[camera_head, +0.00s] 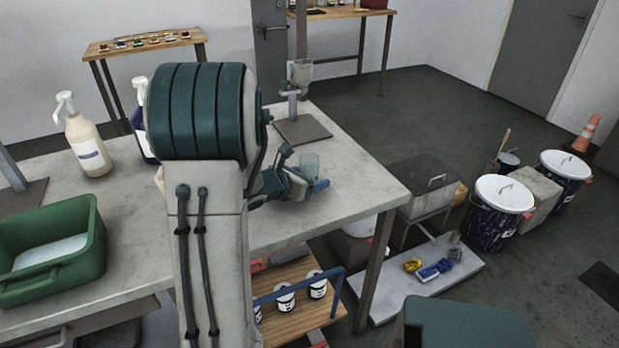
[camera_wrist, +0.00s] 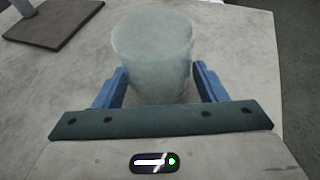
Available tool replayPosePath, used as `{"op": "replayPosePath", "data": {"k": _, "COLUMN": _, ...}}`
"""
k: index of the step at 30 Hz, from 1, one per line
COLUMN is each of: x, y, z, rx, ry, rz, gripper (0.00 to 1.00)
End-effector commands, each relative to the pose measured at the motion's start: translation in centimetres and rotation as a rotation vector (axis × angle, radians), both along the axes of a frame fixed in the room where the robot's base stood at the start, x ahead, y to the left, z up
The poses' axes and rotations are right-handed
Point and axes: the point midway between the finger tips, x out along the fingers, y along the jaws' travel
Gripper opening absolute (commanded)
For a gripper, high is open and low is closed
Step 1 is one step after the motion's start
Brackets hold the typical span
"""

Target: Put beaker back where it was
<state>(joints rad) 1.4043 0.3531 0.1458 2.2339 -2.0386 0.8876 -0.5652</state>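The beaker (camera_head: 309,164) is a pale, see-through cup near the right end of the grey worktop. It also shows upright in the wrist view (camera_wrist: 153,55). My gripper (camera_head: 318,184) is low over the worktop at the beaker. In the wrist view, the blue fingers of my gripper (camera_wrist: 158,78) are on both sides of the beaker, and it fills the space between their tips. The gripper looks shut on it. The beaker's base is partly hidden, so I cannot tell whether it touches the worktop.
A green tub (camera_head: 55,250) and a pump bottle (camera_head: 88,145) are at the left. The worktop (camera_head: 355,190) is clear right of the beaker.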

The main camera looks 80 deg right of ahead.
Motion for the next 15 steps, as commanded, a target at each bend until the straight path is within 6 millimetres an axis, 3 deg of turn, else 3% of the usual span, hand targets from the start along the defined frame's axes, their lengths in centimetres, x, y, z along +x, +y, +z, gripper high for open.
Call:
{"op": "replayPosePath", "data": {"k": 10, "x": -0.1, "y": 0.0, "z": 0.6, "rx": 0.0, "ry": 0.0, "rz": -0.001, "gripper": 0.65}}
{"op": "replayPosePath", "data": {"k": 15, "x": 1.5, "y": 2.5, "z": 1.6, "rx": -0.001, "ry": 0.0, "rz": 0.005, "gripper": 0.65}}
